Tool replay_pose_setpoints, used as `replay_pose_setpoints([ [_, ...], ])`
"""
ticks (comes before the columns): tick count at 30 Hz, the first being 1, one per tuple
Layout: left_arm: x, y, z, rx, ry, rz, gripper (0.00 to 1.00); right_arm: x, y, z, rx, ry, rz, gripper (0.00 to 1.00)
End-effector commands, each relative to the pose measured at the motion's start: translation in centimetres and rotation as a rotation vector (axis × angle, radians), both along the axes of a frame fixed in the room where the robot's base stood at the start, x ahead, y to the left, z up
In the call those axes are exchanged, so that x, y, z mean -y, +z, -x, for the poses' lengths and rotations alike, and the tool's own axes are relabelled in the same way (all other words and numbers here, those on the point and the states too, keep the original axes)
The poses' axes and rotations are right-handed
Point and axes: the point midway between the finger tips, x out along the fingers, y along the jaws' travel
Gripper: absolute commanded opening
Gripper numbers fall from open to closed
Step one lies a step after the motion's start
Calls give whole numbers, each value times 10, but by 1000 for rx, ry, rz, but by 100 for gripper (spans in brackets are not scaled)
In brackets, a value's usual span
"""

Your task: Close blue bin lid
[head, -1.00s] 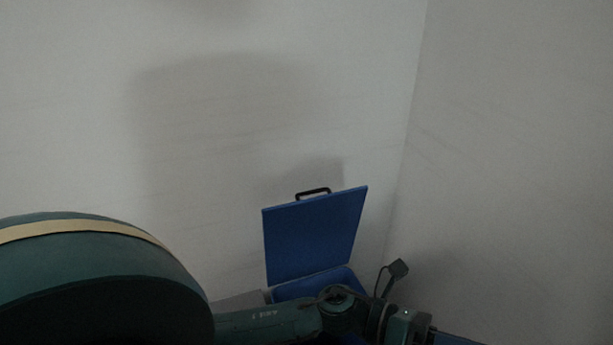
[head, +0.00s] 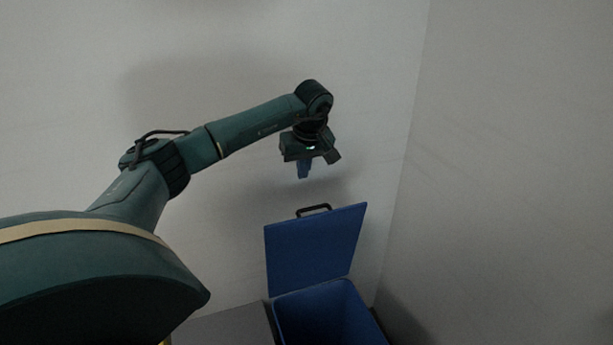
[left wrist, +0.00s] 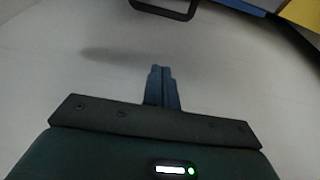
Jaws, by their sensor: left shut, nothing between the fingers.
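The blue bin (head: 325,312) stands at the lower middle of the head view, its top open. Its blue lid (head: 316,248) stands upright at the back, near the wall, with a black handle (head: 313,210) on its upper edge. My left gripper (head: 304,177) points down above the handle, apart from it; its fingers are shut and empty. In the left wrist view the shut fingers (left wrist: 161,72) point toward the black handle (left wrist: 165,10) at the top edge, with a gap between. A strip of blue lid (left wrist: 243,6) shows beside it. My right gripper is not in view.
White walls meet in a corner behind and to the right of the bin. A grey surface (head: 228,326) lies left of the bin. A yellow thing (left wrist: 302,12) shows at the top right of the left wrist view.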

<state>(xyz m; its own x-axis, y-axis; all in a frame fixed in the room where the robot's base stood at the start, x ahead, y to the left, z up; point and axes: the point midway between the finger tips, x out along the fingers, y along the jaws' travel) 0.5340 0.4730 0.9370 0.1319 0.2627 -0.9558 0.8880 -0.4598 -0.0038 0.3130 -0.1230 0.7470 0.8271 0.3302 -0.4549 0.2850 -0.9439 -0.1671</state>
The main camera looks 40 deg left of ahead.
Motion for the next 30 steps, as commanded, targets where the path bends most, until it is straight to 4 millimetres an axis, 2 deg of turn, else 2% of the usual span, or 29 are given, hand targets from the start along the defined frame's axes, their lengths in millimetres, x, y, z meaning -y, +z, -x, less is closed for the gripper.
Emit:
replay_pose_setpoints([
  [1,-3,-12,-1,-6,1,0,0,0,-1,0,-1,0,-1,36],
  [11,-20,-80,-10,-2,1,3,0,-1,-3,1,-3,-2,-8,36],
  [19,11,-74,5,2,-3,3,0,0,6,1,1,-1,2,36],
  [30,16,-74,8,2,0,3,0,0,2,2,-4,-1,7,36],
])
